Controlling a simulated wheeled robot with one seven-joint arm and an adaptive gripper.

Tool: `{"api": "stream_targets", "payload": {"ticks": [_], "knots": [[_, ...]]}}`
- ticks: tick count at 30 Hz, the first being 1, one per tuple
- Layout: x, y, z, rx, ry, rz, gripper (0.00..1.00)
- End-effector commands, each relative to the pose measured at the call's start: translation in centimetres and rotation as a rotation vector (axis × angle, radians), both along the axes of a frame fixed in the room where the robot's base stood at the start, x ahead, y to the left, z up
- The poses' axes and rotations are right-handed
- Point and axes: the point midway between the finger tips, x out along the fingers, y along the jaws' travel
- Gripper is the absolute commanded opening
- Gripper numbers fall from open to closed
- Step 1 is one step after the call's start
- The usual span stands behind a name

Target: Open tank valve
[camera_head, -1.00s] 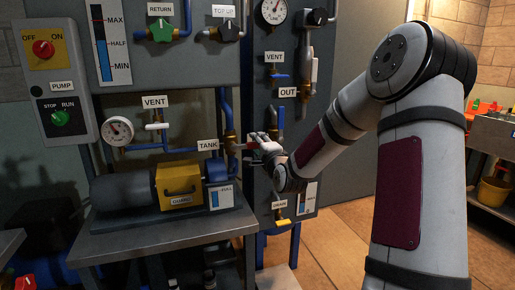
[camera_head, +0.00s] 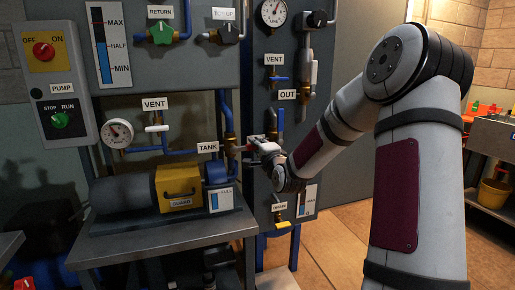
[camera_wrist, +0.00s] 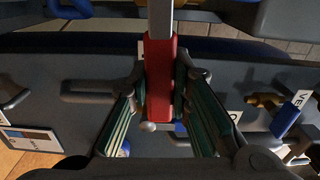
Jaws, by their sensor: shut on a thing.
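The tank valve's lever has a red grip (camera_wrist: 160,75) on a pale metal arm. In the wrist view it runs down between the fingers of my gripper (camera_wrist: 163,98), which are shut on it from both sides. In the head view my gripper (camera_head: 258,147) is at the brass tank valve (camera_head: 230,144), just right of the TANK label (camera_head: 208,147). The lever is mostly hidden there by my gripper, so its exact angle is hard to tell.
A yellow guard (camera_head: 178,186) and a small FULL gauge (camera_head: 221,199) are below left. The OUT valve's blue handle (camera_head: 281,119) is close on the right. The drain valve (camera_head: 281,225) is lower. Open floor (camera_head: 335,235) lies to the right.

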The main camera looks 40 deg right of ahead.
Motion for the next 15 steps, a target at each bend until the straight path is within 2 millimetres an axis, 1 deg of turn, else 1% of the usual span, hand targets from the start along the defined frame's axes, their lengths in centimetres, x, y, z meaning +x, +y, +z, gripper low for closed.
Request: {"api": "stream_targets", "payload": {"ticks": [8, 15], "knots": [[0.1, 0.3, 1.4, -0.171, 0.048, 0.002, 0.0], [0.2, 0.9, 3.0, -0.387, 0.109, 0.002, 0.0]]}}
